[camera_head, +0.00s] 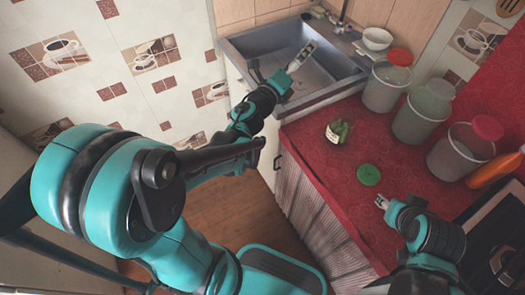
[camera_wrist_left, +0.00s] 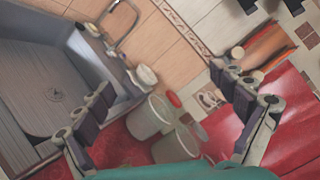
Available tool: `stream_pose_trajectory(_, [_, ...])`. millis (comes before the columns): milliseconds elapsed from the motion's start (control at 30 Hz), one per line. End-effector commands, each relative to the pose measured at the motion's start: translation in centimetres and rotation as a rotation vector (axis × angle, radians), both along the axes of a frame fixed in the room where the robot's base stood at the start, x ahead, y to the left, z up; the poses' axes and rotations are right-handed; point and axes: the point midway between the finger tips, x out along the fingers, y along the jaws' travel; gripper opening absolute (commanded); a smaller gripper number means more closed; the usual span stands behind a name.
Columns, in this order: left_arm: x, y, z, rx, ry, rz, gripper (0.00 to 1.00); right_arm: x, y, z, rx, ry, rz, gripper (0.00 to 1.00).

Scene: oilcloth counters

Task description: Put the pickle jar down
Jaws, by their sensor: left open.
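The pickle jar (camera_head: 337,132), a small glass jar with green contents and a pale label, stands on the red counter (camera_head: 310,150) near its front edge, apart from both grippers. A round green lid (camera_head: 368,174) lies flat on the counter nearby. My left gripper (camera_head: 281,68) is open and empty over the sink, beyond the jar to the upper left. Its spread fingers also show in the left wrist view (camera_wrist_left: 168,112), with nothing between them; I cannot make out the jar there. My right gripper (camera_head: 382,202) is low over the counter near the lid; its jaw opening is too small to judge.
The metal sink (camera_head: 235,48) lies at the back left and also fills the left of the wrist view (camera_wrist_left: 50,75). Several large canisters (camera_head: 425,110) line the back of the counter.

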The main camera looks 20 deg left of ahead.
Motion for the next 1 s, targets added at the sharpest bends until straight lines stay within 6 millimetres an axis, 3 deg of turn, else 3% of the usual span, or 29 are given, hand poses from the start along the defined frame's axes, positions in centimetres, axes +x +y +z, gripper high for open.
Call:
stream_pose_trajectory(67, [-1.4,2.6,1.2,-0.252,0.051,0.115,0.96,0.0,0.0,0.0,0.0,0.0,0.0,0.4])
stream_pose_trajectory(167, [-3.6,5.5,0.8,-0.581,0.129,0.258,0.96,0.0,0.0,0.0,0.0,0.0,0.0,0.4])
stream_pose_trajectory(333, [-9.3,7.6,-3.6,-1.125,0.308,0.5,0.96,0.0,0.0,0.0,0.0,0.0,0.0,0.4])
stream_pose_trajectory(500, [-16.6,5.4,-9.5,-1.584,0.532,0.745,0.96,0.0,0.0,0.0,0.0,0.0,0.0,0.4])
stream_pose_trajectory(700, [-23.0,1.5,-13.4,-1.873,0.736,0.949,0.96,0.0,0.0,0.0,0.0,0.0,0.0,0.4])
stream_pose_trajectory(800, [-24.4,0.5,-14.1,-1.923,0.781,0.993,0.96,0.0,0.0,0.0,0.0,0.0,0.0,0.4])
stream_pose_trajectory(1000, [-24.7,0.2,-14.2,-1.935,0.793,1.005,0.96,0.0,0.0,0.0,0.0,0.0,0.0,0.4])
